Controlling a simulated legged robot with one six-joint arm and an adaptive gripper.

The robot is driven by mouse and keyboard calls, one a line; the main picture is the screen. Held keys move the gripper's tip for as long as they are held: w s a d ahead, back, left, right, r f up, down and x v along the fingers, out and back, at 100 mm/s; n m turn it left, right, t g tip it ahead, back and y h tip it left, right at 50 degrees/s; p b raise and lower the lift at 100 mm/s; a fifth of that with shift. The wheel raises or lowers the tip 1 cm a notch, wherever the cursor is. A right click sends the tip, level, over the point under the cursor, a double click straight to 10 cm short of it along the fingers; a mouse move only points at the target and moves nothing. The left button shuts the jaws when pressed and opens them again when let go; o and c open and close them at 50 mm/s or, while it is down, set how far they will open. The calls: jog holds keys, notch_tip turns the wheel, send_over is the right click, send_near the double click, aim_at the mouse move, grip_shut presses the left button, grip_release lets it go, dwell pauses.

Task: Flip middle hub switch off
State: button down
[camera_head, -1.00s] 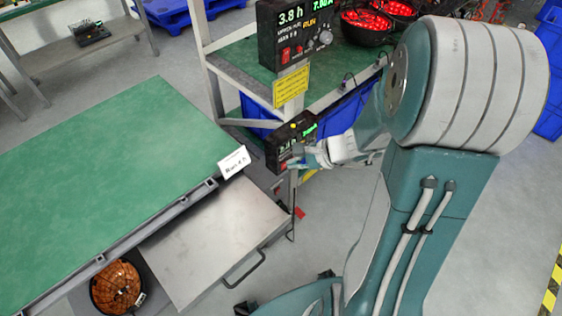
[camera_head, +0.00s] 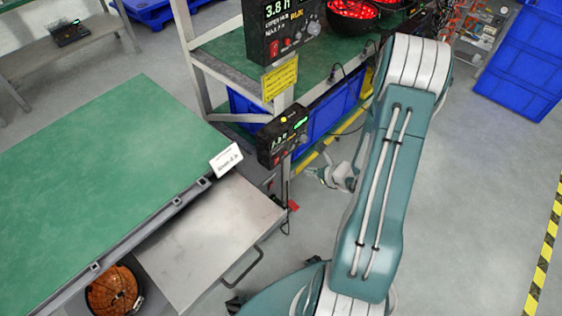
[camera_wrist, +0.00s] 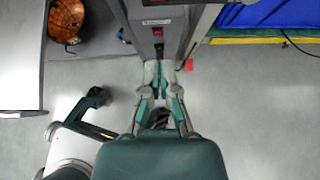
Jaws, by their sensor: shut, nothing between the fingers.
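A black hub box (camera_head: 283,137) with a lit green display is mounted on the rack's post, below a larger black hub box (camera_head: 283,28) that reads 3.8. Which one the task calls the middle hub I cannot tell for sure. My gripper (camera_head: 318,174) is to the right of and below the smaller box, apart from it. In the wrist view my gripper (camera_wrist: 164,74) is shut and empty, its fingertips just below a grey panel (camera_wrist: 146,45) with a red switch (camera_wrist: 157,31). The smaller box's switch position is too small to read.
A green-topped table (camera_head: 110,170) fills the left, with a metal drawer (camera_head: 215,240) pulled out below it. Blue bins (camera_head: 325,115) sit under the rack's green shelf (camera_head: 240,60). A copper-coloured bowl-like object (camera_head: 113,290) is at lower left.

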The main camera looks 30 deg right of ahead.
send_near(277, 162)
jog(key=x, duration=0.6)
jog(key=shift+f, duration=0.15)
jog(key=shift+w+a, duration=0.1)
jog(key=shift+w, duration=0.2)
